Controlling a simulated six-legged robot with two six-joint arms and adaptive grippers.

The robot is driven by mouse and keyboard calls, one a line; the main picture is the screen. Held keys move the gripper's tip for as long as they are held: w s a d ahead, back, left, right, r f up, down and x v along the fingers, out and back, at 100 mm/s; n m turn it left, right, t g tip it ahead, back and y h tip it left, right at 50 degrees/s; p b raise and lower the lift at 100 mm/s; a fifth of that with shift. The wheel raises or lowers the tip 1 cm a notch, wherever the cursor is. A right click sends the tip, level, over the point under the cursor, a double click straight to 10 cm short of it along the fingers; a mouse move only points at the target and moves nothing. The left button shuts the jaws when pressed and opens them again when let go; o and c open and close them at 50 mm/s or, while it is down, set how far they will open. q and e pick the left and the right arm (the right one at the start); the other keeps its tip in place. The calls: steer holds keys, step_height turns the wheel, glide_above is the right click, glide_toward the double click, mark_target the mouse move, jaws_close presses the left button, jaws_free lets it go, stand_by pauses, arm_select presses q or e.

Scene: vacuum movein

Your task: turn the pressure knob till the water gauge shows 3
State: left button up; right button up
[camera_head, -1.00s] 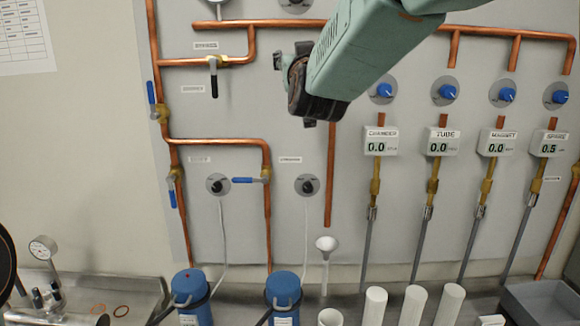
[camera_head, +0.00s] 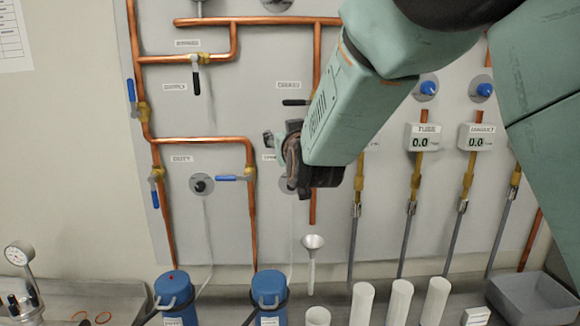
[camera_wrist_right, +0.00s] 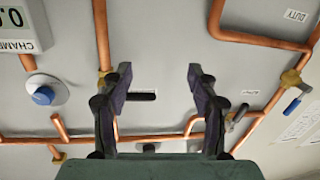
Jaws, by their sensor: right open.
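The lower edge of a round gauge (camera_head: 196,4) shows at the top of the head view; its reading is cut off. A dark knob on a grey disc (camera_head: 277,4) is also cut by the top edge. Another black knob (camera_head: 201,184) sits on the lower panel; a similar disc beside it is mostly hidden behind my gripper. I cannot tell which knob is the pressure knob. My right gripper (camera_head: 290,158) is before the middle of the panel. In the right wrist view it (camera_wrist_right: 160,85) is open and empty, with a black lever (camera_wrist_right: 141,96) visible beyond the fingers. My left gripper is not in view.
Copper pipes (camera_head: 200,140) with valve levers cross the panel. Blue knobs (camera_head: 427,86) and digital readouts (camera_head: 422,137) are at right; my arm covers some. Below stand blue canisters (camera_head: 270,290), a funnel (camera_head: 313,242), white cylinders (camera_head: 400,300) and a grey bin (camera_head: 530,297). A dial gauge (camera_head: 20,255) stands at left.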

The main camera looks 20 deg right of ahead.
step_height(320, 180, down, 6)
steer(key=s+g, duration=0.1)
steer(key=shift+d+b, duration=0.15)
steer(key=shift+b, duration=0.2)
steer(key=shift+w+f, duration=0.15)
